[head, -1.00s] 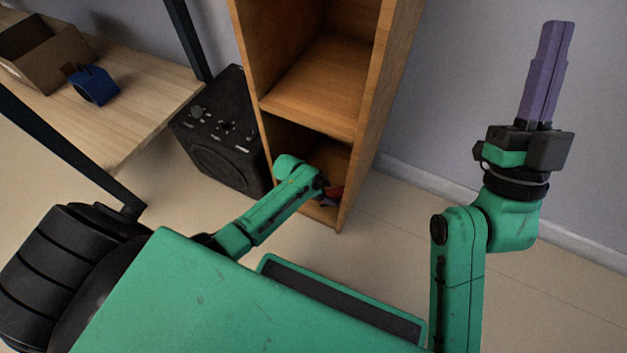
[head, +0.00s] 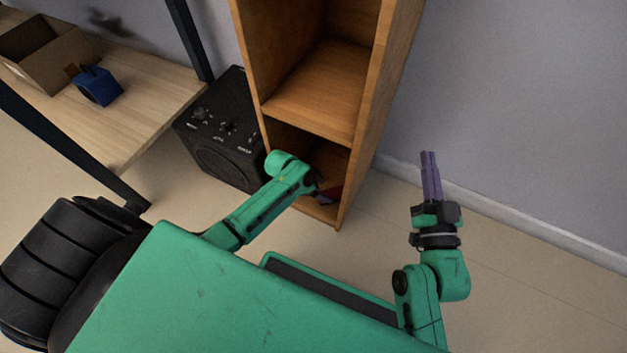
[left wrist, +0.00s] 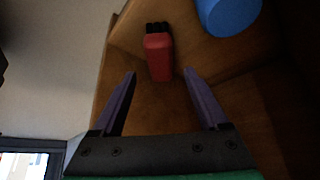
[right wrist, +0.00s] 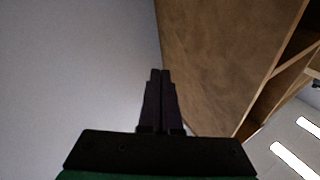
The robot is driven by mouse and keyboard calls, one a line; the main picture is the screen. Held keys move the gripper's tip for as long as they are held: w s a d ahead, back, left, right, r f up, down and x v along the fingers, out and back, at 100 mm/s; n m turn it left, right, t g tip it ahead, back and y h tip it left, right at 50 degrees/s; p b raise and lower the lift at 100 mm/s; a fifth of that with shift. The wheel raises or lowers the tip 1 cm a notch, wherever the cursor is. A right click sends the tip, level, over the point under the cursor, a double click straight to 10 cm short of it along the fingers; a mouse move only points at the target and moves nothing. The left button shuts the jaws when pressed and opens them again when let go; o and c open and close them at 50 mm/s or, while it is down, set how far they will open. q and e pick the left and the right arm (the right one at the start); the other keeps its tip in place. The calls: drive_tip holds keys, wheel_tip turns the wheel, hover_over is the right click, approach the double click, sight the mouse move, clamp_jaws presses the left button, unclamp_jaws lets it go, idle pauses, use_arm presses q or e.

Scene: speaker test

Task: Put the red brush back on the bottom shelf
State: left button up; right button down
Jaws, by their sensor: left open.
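The red brush (left wrist: 159,58) lies on the wooden bottom shelf (left wrist: 205,55) in the left wrist view, its dark bristle end pointing away from me. In the head view only a bit of it (head: 331,194) shows, mostly hidden by my left arm. My left gripper (left wrist: 160,73) is open inside the bottom compartment, its purple fingers on either side of the brush's near end with gaps showing. My right gripper (head: 430,153) is shut and empty, in the air right of the wooden shelf unit (head: 310,105). Its fingers are together in the right wrist view (right wrist: 158,71).
A blue rounded object (left wrist: 228,12) sits beside the brush in the bottom compartment. A black speaker (head: 222,135) stands left of the shelf unit. A table (head: 130,95) at the left holds a cardboard box (head: 50,65) and a blue item (head: 98,87). Floor right of the unit is clear.

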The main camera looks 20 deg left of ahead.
use_arm(q)
drive_tip(key=shift+p+v, duration=0.45)
drive_tip(key=shift+v, duration=0.4)
drive_tip(key=p+v, duration=0.2)
drive_tip(key=v, duration=0.2)
drive_tip(key=shift+s+a+r+p, duration=0.1)
drive_tip(key=shift+p, duration=0.2)
use_arm(e)
drive_tip(key=s+a+f+g+h, duration=0.1)
drive_tip(key=s+f+g, duration=0.5)
drive_tip(key=s+f, duration=0.5)
wheel_tip(320, 180, down, 4)
drive_tip(key=shift+s+f+m+g, duration=0.15)
drive_tip(key=shift+f+m+g, duration=0.15)
drive_tip(key=shift+g, duration=0.1)
